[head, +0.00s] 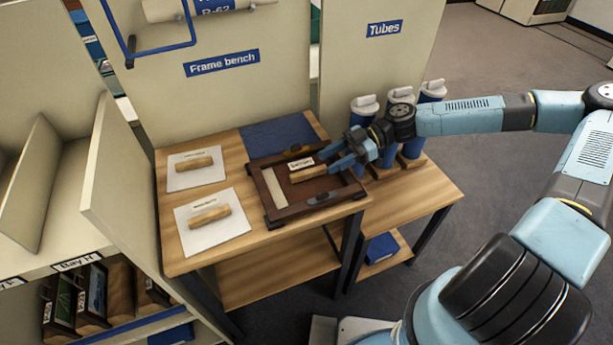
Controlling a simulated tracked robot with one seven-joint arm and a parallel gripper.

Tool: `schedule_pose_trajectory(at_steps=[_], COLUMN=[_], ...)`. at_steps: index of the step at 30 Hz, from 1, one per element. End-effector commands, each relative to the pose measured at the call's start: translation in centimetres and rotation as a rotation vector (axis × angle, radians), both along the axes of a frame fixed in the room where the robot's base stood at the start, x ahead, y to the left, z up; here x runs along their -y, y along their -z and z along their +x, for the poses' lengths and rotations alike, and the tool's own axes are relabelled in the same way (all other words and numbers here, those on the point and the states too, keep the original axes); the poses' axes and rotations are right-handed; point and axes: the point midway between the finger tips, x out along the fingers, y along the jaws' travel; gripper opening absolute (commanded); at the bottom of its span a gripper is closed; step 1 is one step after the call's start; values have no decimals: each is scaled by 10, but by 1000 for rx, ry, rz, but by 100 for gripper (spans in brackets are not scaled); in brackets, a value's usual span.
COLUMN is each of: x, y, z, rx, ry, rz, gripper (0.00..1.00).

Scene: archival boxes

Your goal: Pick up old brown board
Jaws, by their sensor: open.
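A dark brown frame (258,188) lies on the wooden bench below the "Frame bench" sign. Inside it is a brown board (318,188) bearing a light wooden block handle (308,173) with a small white label. I cannot read the label. My gripper (333,158) is open, just right of the handle and over the frame's right part. No gap between the near fingertip and the handle's right end shows clearly, so I cannot tell whether they touch. Nothing is held.
Two white boards (240,222) (178,180) with wooden handles lie left of the frame. A blue mat (275,135) lies behind it. Blue tubes (362,112) with white caps stand at the right. A tall panel (120,180) rises left of the bench.

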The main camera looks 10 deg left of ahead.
Motion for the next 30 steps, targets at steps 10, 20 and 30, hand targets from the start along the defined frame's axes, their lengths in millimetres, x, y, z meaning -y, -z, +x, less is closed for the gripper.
schedule_pose_trajectory(at_steps=[10, 20, 30], x=[-33, -40, -40], y=[6, 9, 9], z=[-26, -30, -30], rx=[-1, 1, 1], ry=[-2, 0, 0], rz=[0, -1, -1], gripper=[47, 47, 18])
